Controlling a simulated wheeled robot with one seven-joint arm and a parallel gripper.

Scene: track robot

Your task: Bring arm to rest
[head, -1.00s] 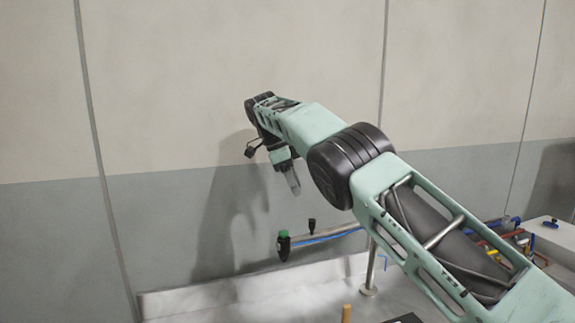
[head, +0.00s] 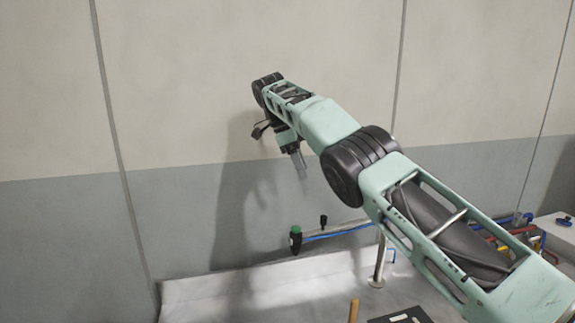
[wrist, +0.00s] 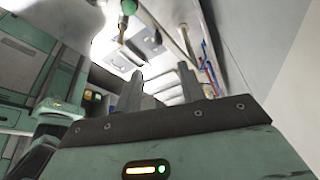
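My arm stretches from the lower right of the head view toward the wall, raised above the work surface. My gripper (head: 299,164) hangs from the wrist at the arm's far end, close in front of the wall in the picture. In the wrist view my gripper (wrist: 160,88) shows two grey fingers standing apart, with a gap between them and nothing held there. The fingertips are small in the head view.
The panelled wall (head: 190,105) fills the background. Below is a pale work surface (head: 255,295) with a metal post (head: 379,262), a pipe with a green-capped end (head: 296,240), a wooden handle (head: 353,310) and a dark plate (head: 400,316). Coloured tools lie at right.

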